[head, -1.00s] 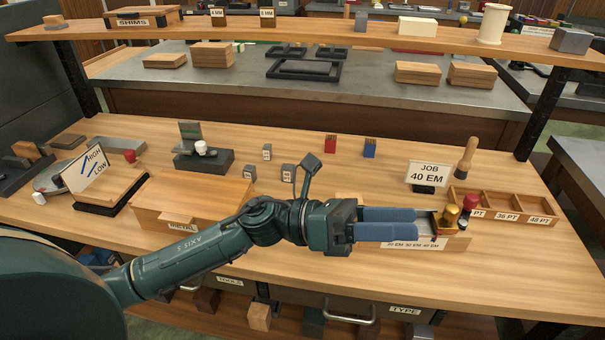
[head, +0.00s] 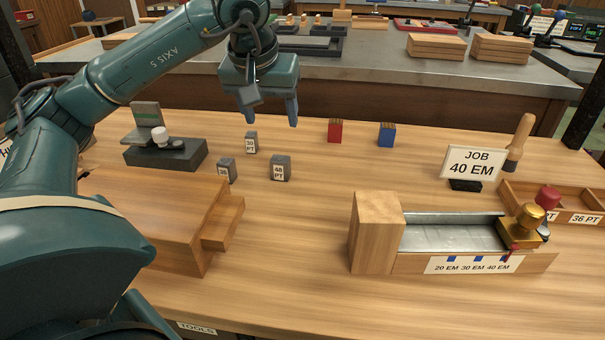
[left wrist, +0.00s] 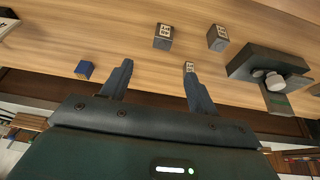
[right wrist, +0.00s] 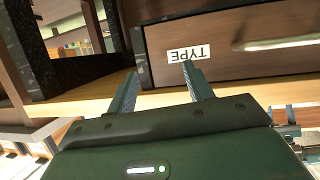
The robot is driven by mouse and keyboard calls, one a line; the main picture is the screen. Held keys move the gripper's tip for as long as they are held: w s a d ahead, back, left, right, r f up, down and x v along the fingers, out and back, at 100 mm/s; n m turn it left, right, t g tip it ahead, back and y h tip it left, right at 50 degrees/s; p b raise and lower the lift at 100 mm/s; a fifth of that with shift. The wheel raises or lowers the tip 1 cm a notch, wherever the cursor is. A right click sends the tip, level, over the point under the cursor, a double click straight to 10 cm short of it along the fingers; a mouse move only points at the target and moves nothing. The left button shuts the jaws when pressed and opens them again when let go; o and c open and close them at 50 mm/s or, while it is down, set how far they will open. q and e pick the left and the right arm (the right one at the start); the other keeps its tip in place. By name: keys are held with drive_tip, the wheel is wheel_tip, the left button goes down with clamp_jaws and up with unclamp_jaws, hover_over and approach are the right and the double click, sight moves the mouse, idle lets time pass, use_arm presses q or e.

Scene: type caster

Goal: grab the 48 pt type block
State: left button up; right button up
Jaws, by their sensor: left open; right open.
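The 48 pt type block (head: 280,168) is a small grey block with a white label, standing on the wooden table. In the left wrist view the 48 pt block (left wrist: 163,36) stands beyond the fingertips. Two other grey type blocks (head: 251,142) (head: 227,170) stand to its left. My left gripper (head: 271,123) is open and empty, pointing down behind and above the 48 pt block, not touching it; it also shows in the left wrist view (left wrist: 158,68). My right gripper (right wrist: 159,72) is open and empty, facing a drawer labelled TYPE.
A red block (head: 335,131) and a blue block (head: 386,134) stand right of the left gripper. A dark gauge stand (head: 178,156) and a wooden box (head: 150,222) are at left. A composing stick (head: 374,232) and JOB 40 EM sign (head: 471,163) are at right.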

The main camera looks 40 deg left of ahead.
use_arm(q)
drive_tip(key=b, duration=0.2)
hover_over(280, 159)
drive_tip(key=s, duration=0.2)
wheel_tip(280, 159, down, 7)
drive_tip(key=x, duration=0.1)
drive_tip(key=b+x, duration=0.1)
drive_tip(key=x, duration=0.1)
drive_tip(key=d+x, duration=0.1)
drive_tip(key=x, duration=0.1)
drive_tip(key=shift+s+f+b, duration=0.15)
drive_tip(key=shift+f+b, duration=0.05)
drive_tip(key=shift+b, duration=0.1)
drive_tip(key=shift+f, duration=0.15)
use_arm(e)
drive_tip(key=t, duration=0.1)
drive_tip(key=w+n+t+y, duration=0.1)
drive_tip(key=shift+w+a+t, duration=0.15)
drive_tip(key=shift+a+t, duration=0.25)
use_arm(q)
drive_tip(key=shift+c, duration=0.2)
clamp_jaws()
